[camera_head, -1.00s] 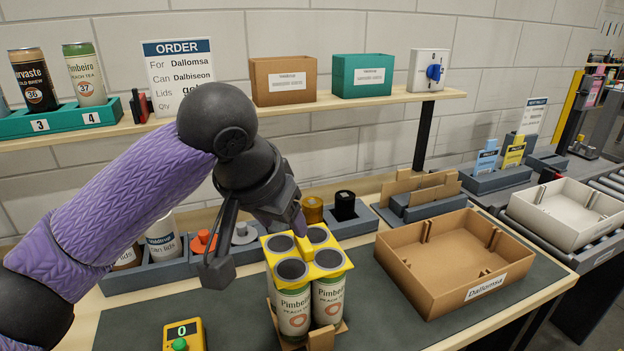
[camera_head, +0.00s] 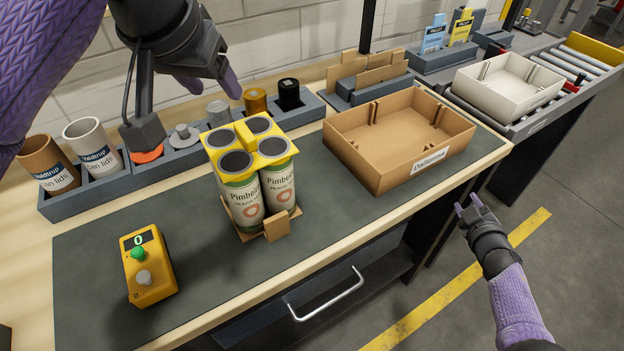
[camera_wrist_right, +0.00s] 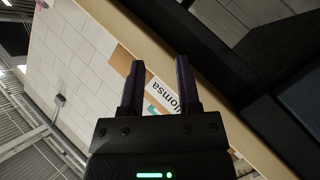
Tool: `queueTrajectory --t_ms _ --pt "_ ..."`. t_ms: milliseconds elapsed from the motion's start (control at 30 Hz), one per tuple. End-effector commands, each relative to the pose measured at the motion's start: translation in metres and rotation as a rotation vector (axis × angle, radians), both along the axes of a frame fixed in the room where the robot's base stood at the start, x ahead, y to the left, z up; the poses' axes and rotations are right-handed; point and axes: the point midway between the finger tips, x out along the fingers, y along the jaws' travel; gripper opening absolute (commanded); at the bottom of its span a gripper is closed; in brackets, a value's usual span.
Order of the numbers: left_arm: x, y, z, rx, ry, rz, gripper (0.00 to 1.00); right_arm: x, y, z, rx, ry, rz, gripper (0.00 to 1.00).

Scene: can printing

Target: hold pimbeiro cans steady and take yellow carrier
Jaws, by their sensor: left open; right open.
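Several Pimbeiro cans (camera_head: 279,188) stand upright in a cardboard holder (camera_head: 277,226) on the dark mat. The yellow carrier (camera_head: 244,134) sits on their tops. My left gripper (camera_head: 205,88) is open and empty, above and behind the cans, apart from the carrier. My right gripper (camera_head: 471,205) is open and empty, beyond the table's front edge at the right. In the right wrist view its two fingers (camera_wrist_right: 160,90) are apart, with part of the box label behind them.
A cardboard box (camera_head: 385,160) labelled Dallomsa stands right of the cans. A yellow counter device (camera_head: 148,267) sits at front left. A grey rack (camera_head: 100,197) with lid tubes and knobs runs behind. A white tray (camera_head: 505,88) is on the conveyor at far right. Mat between device and cans is clear.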

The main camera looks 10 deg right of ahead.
Motion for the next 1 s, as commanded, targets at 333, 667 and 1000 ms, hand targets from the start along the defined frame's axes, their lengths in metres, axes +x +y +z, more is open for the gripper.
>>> queueTrajectory --t_ms 333,667,1000 --pt "0.0 0.0 0.0 0.0 0.0 0.0 0.59 0.113 0.101 0.231 -0.995 -0.353 0.607 0.42" --pt "0.0 0.0 0.0 0.0 0.0 0.0 0.59 0.065 0.317 0.283 -2.621 -0.892 1.311 0.42" --pt "0.0 0.0 0.0 0.0 0.0 0.0 0.59 -0.009 0.358 0.181 1.808 0.9 -1.165 0.42"
